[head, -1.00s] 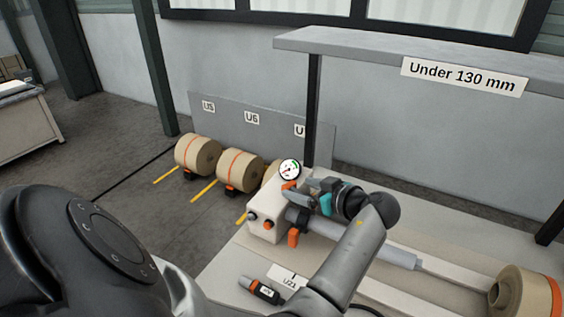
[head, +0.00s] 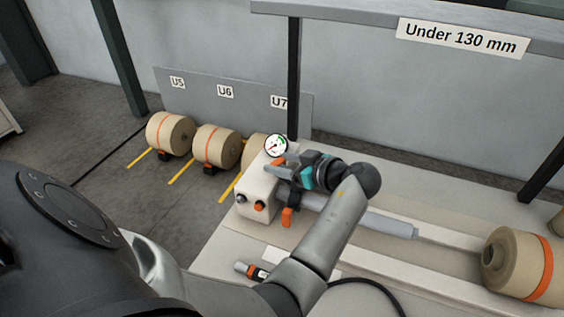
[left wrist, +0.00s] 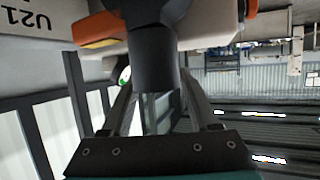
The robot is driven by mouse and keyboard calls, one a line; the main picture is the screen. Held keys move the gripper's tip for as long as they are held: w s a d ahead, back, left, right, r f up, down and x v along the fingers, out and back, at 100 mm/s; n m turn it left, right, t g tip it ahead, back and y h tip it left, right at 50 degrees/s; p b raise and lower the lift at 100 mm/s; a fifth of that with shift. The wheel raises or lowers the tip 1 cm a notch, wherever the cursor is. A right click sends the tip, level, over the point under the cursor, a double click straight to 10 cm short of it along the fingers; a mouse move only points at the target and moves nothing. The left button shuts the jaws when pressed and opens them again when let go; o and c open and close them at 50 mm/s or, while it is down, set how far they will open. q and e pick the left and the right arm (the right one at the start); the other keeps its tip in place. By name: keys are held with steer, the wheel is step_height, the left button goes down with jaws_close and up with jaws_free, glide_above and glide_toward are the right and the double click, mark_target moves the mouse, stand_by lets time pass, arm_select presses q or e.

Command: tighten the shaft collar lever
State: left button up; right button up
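The shaft (head: 365,218) is a grey bar running right from a cream box (head: 258,190). A dark shaft collar (head: 284,195) sits at its box end, with an orange lever (head: 287,217) pointing down toward the front. My left gripper (head: 279,172) is just above the collar, beside the box. In the left wrist view a dark cylindrical part (left wrist: 155,60) lies between the two spread fingers, with gaps showing beside it; contact cannot be told. An orange part (left wrist: 95,30), which looks like the lever, is up and left of the fingers. My right gripper is out of view.
A round gauge (head: 275,145) and another orange part stand on the box close to my gripper. A handheld tool (head: 252,270) lies in front. A kraft roll (head: 518,265) sits at right; more rolls (head: 170,134) stand behind left.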

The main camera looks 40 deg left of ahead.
arm_select(q)
jaws_close()
stand_by(1.0)
